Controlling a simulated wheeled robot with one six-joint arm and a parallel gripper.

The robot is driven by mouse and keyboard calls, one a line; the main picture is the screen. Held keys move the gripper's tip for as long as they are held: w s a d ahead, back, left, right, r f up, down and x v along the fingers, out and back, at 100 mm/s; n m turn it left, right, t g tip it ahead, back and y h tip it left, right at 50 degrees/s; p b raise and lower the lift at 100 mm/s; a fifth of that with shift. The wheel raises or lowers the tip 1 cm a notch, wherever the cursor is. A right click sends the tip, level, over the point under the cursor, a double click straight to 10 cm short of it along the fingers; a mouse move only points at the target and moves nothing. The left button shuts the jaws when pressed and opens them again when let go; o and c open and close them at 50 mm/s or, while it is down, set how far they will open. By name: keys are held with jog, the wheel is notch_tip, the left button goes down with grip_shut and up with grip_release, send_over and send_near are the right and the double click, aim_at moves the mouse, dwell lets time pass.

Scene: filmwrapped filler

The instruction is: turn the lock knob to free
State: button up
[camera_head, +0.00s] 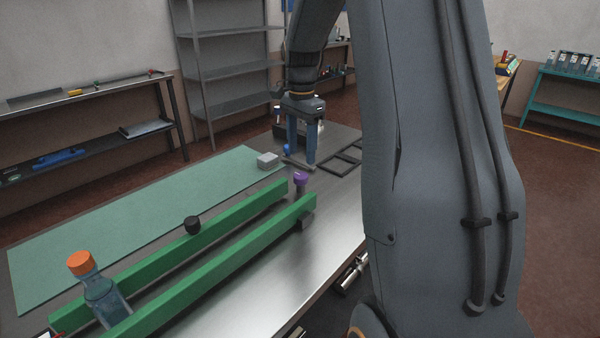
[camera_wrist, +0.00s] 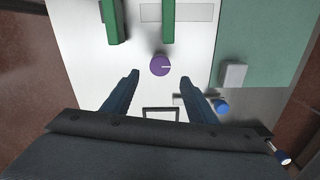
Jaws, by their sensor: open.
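A purple round knob (camera_head: 300,178) stands near the far ends of the two green rails. In the wrist view the purple knob (camera_wrist: 159,66) lies just beyond and between my fingertips, with a white mark on its top pointing right. My gripper (camera_head: 302,160) is open and empty, pointing down over the bench behind the knob. Its two blue fingers (camera_wrist: 160,78) are spread wider than the knob and do not appear to touch it. A blue knob (camera_wrist: 221,106) sits right of my right finger. Which knob is the lock is not labelled.
Two green rails (camera_head: 230,248) run along the metal bench (camera_head: 335,222). A grey block (camera_head: 267,160) is near the green mat (camera_head: 130,220).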

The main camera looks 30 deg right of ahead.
aim_at(301, 175)
jog(key=shift+a+f+p, duration=0.1)
jog(key=shift+f+p, duration=0.65)
jog(key=shift+f, duration=2.8)
jog(key=c, duration=1.1)
